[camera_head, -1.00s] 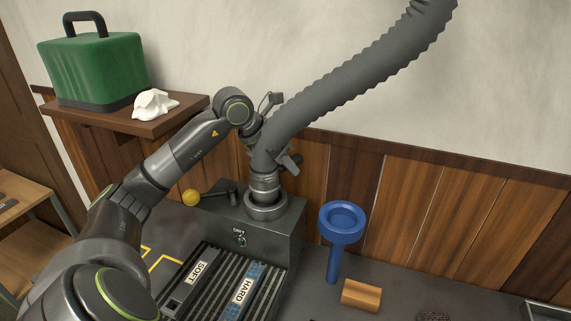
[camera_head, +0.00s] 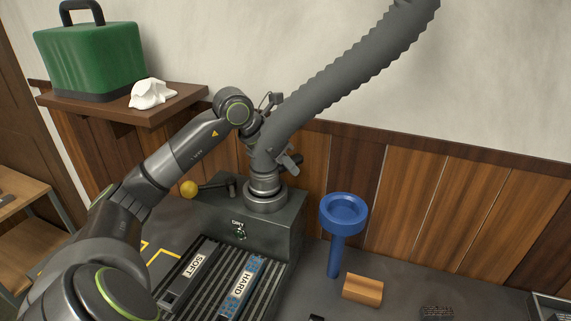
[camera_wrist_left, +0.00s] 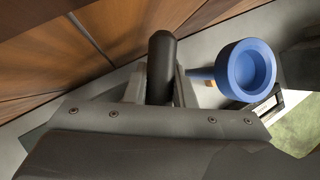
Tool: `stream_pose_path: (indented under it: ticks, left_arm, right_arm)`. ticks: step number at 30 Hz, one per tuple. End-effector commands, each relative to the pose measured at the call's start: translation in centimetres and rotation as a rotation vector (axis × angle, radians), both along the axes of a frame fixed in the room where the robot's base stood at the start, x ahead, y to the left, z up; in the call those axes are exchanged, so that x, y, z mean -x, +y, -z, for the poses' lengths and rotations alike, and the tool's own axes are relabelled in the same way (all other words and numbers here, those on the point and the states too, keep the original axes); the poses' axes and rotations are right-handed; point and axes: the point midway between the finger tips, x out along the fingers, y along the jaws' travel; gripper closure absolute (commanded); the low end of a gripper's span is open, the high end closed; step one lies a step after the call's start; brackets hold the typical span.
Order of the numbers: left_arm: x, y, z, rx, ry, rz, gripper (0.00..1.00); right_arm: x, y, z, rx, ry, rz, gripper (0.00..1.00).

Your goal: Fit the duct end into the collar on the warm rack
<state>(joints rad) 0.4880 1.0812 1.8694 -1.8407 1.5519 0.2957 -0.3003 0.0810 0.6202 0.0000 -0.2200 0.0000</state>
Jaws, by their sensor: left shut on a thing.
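The grey ribbed duct (camera_head: 345,82) hangs from the top of the head view and curves down to its duct end (camera_head: 264,181), a metal cuff. The collar (camera_head: 266,198) is a grey ring on top of the dark warm rack (camera_head: 272,222). The duct end stands roughly upright over the collar and appears to meet it; how deep it sits cannot be told. The right gripper is not in view.
A lever with a yellow ball (camera_head: 189,188) is left of the collar. A blue funnel-shaped stand (camera_head: 343,214) and a wooden block (camera_head: 362,289) are on the right. SOFT (camera_head: 190,268) and HARD (camera_head: 243,287) bars lie in front. A shelf (camera_head: 128,113) holds a green case (camera_head: 92,62).

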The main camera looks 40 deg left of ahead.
Motion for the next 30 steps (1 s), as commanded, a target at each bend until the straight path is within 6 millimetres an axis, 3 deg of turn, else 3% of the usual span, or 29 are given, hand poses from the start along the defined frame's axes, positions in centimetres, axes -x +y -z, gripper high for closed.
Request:
stream_pose_path:
  ticks: [2,3,9,20,30]
  left_arm:
    - [0.0,0.0,0.3,0.0,-0.001,0.0,1.0]
    - [0.0,0.0,0.2,0.0,-0.001,0.0,0.75]
    - [0.0,0.0,0.2,0.0,0.0,0.0,0.52]
    - [0.2,0.2,-0.2,-0.002,0.0,0.0,0.52]
    - [2.4,1.5,-3.7,-0.006,-0.002,-0.002,0.52]
  right_arm:
    - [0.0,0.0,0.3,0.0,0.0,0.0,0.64]
    - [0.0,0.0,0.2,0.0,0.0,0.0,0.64]
    - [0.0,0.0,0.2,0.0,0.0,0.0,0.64]
    - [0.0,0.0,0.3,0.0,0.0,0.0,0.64]
    - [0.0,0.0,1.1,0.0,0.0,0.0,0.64]
